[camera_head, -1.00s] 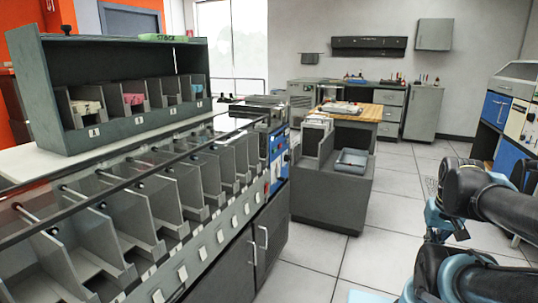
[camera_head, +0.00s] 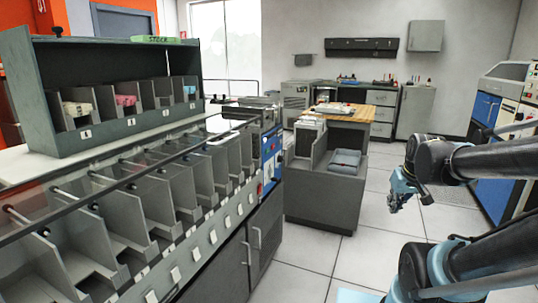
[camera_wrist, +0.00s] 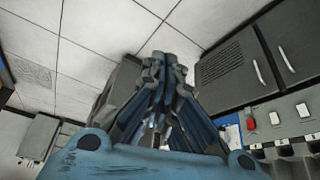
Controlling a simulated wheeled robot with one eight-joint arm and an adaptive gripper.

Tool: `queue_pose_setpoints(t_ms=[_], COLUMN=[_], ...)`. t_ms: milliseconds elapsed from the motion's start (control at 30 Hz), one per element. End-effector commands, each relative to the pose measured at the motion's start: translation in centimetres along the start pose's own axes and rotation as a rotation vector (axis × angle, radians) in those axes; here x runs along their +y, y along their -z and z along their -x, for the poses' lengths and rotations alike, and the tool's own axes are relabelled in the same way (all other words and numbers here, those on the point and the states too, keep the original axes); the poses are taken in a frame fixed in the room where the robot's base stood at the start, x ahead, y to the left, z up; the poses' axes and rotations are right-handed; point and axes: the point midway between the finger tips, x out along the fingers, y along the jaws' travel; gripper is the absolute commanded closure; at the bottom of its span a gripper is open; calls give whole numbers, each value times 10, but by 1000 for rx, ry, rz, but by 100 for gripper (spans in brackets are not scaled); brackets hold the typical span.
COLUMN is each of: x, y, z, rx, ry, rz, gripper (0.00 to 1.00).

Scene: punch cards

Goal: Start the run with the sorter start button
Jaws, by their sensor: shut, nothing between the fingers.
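The card sorter (camera_head: 205,225) is the long grey machine with a row of open pockets at the left of the head view. At its far end is a blue control panel (camera_head: 269,143) with small pale and dark controls; which one is the start button is too small to tell. A small red part (camera_head: 260,188) sits near the panel and also shows in the wrist view (camera_wrist: 250,124), close to a blue patch (camera_wrist: 231,137). My gripper (camera_head: 396,204) is in the air over the aisle, right of the sorter and apart from it. Its fingers (camera_wrist: 162,62) are closed together and empty.
A dark grey cart (camera_head: 318,207) with a tray (camera_head: 345,160) stands beyond the sorter's end. A blue and grey machine (camera_head: 487,103) stands at the right. The tiled floor between is clear.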

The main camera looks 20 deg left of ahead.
Motion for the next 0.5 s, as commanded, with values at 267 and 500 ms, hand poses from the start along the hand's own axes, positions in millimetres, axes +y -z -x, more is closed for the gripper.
queue_pose_setpoints(t_ms=[267,500], x=[-32,-70], y=[99,177], z=[-20,-42], rx=[165,312], ry=[53,87], rz=[181,322], gripper=[100,100])
